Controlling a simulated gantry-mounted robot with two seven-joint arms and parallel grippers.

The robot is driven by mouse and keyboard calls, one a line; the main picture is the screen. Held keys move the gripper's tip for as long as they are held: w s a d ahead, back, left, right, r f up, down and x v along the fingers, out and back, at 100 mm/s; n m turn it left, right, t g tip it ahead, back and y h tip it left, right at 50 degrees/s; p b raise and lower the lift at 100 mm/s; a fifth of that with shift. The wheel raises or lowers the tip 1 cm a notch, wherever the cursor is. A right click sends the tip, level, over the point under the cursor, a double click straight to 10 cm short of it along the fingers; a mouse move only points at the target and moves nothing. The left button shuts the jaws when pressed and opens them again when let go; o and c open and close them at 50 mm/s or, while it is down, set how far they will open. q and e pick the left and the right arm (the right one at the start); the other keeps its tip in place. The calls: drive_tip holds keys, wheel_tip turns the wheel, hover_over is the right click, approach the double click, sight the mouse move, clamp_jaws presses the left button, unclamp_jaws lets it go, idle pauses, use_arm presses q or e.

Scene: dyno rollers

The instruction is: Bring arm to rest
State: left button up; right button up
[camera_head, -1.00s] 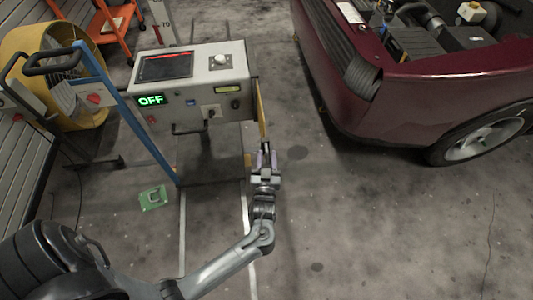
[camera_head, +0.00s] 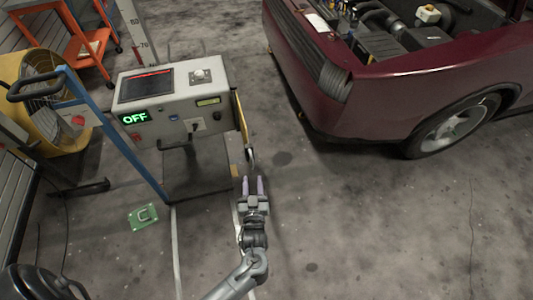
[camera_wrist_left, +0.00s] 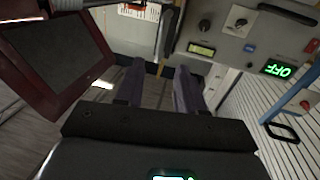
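My left gripper (camera_head: 253,187) is in the head view, low and just to the right of the control console (camera_head: 182,98). Its two purple fingers are apart with nothing between them. In the left wrist view the same gripper (camera_wrist_left: 158,85) shows its fingers spread, with the console (camera_wrist_left: 225,50) beyond them. The fingers look clear of the console. The console has a dark screen, a knob and a green display (camera_head: 135,117) reading OFF. My right gripper is in neither view.
A dark red car (camera_head: 380,95) with an open engine bay stands at the right. A yellow fan (camera_head: 45,135), a blue-framed cart handle (camera_head: 110,125) and an orange trolley (camera_head: 90,45) are at the left. A green floor sign (camera_head: 143,216) lies nearby. The floor at lower right is clear.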

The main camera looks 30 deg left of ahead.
use_arm(q)
drive_tip(key=shift+s, duration=0.1)
drive_tip(key=s+a+r+m+h+p, duration=0.2)
drive_tip(key=s+a+r+h+p, duration=0.2)
drive_tip(key=s+r+p, duration=0.15)
drive_tip(key=s+d+r+m+g+h+p, duration=0.2)
drive_tip(key=s+d+r+m+g+h, duration=0.25)
drive_tip(key=d+h, duration=0.2)
drive_tip(key=s+d+m+g, duration=0.35)
drive_tip(key=s+g, duration=0.25)
drive_tip(key=s, duration=0.5)
wheel_tip(320, 180, up, 39)
drive_tip(key=p, duration=3.7)
wheel_tip(320, 180, down, 58)
drive_tip(key=b, duration=5.7)
drive_tip(key=shift+w+d+f+h+b, duration=0.15)
drive_tip(key=shift+w+f+h+b, duration=0.15)
drive_tip(key=shift+h+b, duration=0.1)
